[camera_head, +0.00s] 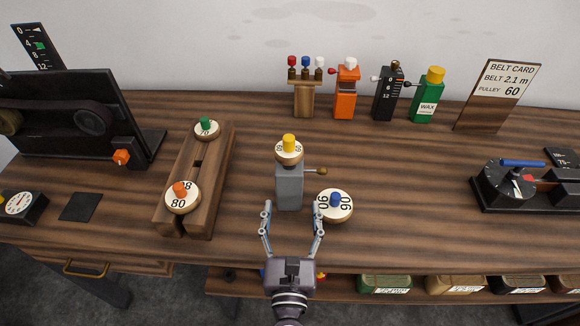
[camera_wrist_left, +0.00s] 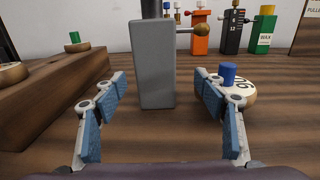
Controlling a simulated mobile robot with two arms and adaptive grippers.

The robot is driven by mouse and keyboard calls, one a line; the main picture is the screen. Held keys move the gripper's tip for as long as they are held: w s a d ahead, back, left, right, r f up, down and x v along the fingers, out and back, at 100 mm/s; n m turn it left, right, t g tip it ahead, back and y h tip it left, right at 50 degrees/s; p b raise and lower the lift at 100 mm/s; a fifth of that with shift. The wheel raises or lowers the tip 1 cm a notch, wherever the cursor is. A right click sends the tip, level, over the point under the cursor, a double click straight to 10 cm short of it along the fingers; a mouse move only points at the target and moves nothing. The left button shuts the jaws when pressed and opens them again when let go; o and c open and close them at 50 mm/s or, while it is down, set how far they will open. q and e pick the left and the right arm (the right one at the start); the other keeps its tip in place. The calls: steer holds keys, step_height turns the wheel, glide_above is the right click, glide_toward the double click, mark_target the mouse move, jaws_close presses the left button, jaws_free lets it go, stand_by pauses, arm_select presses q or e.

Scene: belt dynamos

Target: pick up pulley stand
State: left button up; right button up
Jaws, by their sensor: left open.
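The pulley stand (camera_head: 289,187) is an upright grey block with a side handle ending in a wooden knob. A wooden pulley with a yellow knob (camera_head: 289,148) sits on its top. In the left wrist view the grey stand (camera_wrist_left: 153,65) is straight ahead, between and beyond the fingers; its top is cut off. My left gripper (camera_head: 291,212) is open and empty, just in front of the stand, its fingertips to either side of the base. In the wrist view the gripper (camera_wrist_left: 156,88) shows both fingers wide apart. My right gripper is not in view.
A pulley with a blue knob (camera_head: 335,206) lies close to the right finger. A wooden rack (camera_head: 197,178) with two pulleys is to the left. Bottles and small stands (camera_head: 346,90) line the back. A belt card (camera_head: 497,95) and a black device (camera_head: 520,187) stand right.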

mark_target(290, 152)
arm_select(q)
steer(key=shift+w, duration=0.4)
steer(key=shift+w+r, duration=0.2)
steer(key=shift+w, duration=0.1)
steer(key=shift+w+a+r+p, duration=0.1)
steer(key=shift+w+r+p, duration=0.05)
steer(key=shift+w+p, duration=0.35)
steer(key=shift+w+a+r+p, duration=0.1)
steer(key=shift+w+r+p, duration=0.05)
steer(key=shift+w+p, duration=0.25)
steer(key=w, duration=0.1)
steer(key=w+p, duration=0.1)
steer(key=w, duration=0.1)
steer(key=shift+w+a+p, duration=0.25)
steer(key=shift+w+p, duration=0.05)
steer(key=shift+p, duration=0.05)
steer(key=shift+w+f, duration=0.15)
steer(key=shift+w, duration=0.2)
steer(key=c, duration=1.7)
steer(key=shift+r, duration=0.2)
jaws_close()
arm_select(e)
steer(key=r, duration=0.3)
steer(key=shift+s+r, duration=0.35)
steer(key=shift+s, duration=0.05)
